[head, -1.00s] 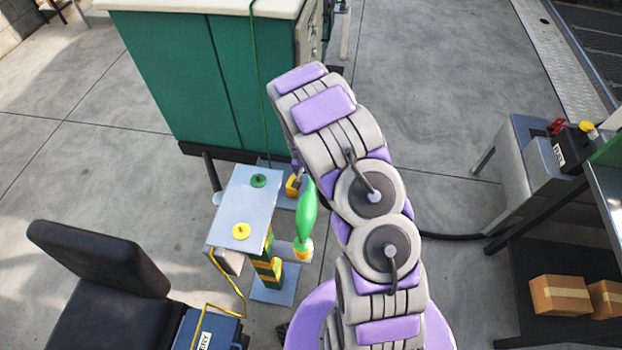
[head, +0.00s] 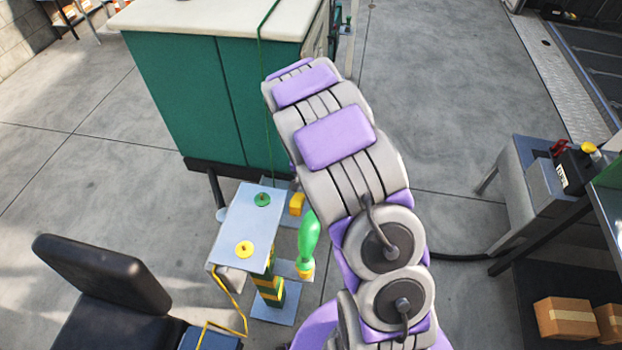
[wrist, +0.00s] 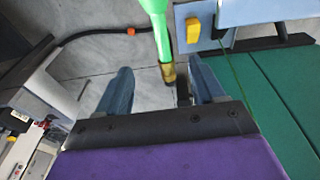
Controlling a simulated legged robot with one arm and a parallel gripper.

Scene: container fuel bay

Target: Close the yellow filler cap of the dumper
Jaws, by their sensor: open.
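A round yellow cap (head: 244,248) lies on the pale blue top plate (head: 230,225) of a stand at left centre in the head view. A round green cap (head: 262,199) is at the plate's far end. I cannot tell whether the yellow cap is open or closed. A green nozzle (head: 309,238) with a yellow end hangs beside the plate. My gripper (wrist: 160,64) is open in the wrist view, its fingers apart. The green nozzle (wrist: 157,25) with its brass-coloured end shows between and beyond the fingers, apart from them. In the head view my arm hides the gripper.
A green cabinet (head: 195,90) stands behind the plate. A black seat (head: 95,280) is at the lower left, with a yellow cable (head: 230,297) near it. A bench with a black, yellow-capped can (head: 577,170) and cardboard boxes (head: 566,317) is at right. Floor between is clear.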

